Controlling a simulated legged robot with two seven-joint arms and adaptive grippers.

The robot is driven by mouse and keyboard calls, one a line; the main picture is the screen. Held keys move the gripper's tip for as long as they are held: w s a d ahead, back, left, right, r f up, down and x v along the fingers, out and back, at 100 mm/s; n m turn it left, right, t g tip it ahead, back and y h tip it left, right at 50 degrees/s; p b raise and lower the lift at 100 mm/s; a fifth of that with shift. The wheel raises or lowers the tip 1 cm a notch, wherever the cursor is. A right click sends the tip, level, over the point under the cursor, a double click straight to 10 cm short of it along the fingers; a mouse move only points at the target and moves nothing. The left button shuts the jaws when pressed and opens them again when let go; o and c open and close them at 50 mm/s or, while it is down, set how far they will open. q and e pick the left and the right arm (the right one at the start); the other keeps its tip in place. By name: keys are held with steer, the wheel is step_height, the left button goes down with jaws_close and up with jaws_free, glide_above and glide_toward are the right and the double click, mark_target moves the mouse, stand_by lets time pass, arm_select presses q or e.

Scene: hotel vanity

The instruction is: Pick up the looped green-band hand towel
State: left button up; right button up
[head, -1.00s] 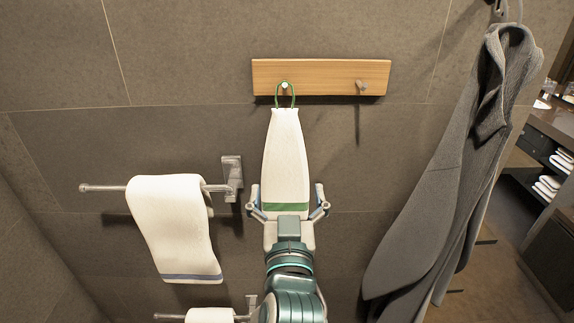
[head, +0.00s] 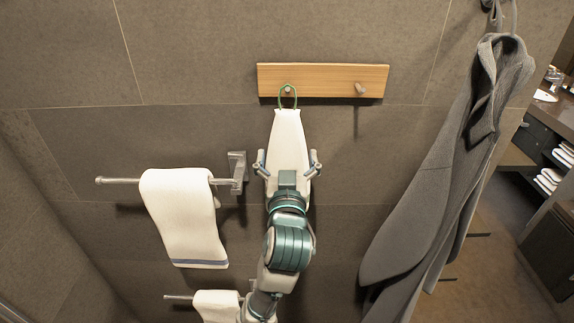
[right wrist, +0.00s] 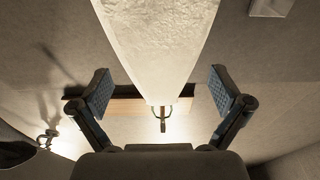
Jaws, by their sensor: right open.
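The white hand towel (head: 287,132) hangs by a green loop from the left peg of a wooden board (head: 322,80). Its lower part and green band are hidden behind my right arm in the head view. My right gripper (head: 286,158) is open, with one finger on each side of the towel at about mid-height. In the right wrist view the towel (right wrist: 157,45) passes between the two spread fingers (right wrist: 157,92), narrowing toward its loop and peg. I cannot tell whether the fingers touch it. My left gripper is not in view.
A white towel with a blue-grey band (head: 185,215) hangs on a metal bar at left, with another white towel (head: 217,305) on a lower bar. A grey robe (head: 450,170) hangs at right. The board's right peg (head: 361,88) is bare.

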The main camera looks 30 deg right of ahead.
mark_target(287, 148)
steer(key=x, duration=0.3)
steer(key=shift+w+d+r, duration=0.1)
steer(key=shift+w+r, duration=0.05)
steer(key=shift+w, duration=0.2)
steer(key=c, duration=1.2)
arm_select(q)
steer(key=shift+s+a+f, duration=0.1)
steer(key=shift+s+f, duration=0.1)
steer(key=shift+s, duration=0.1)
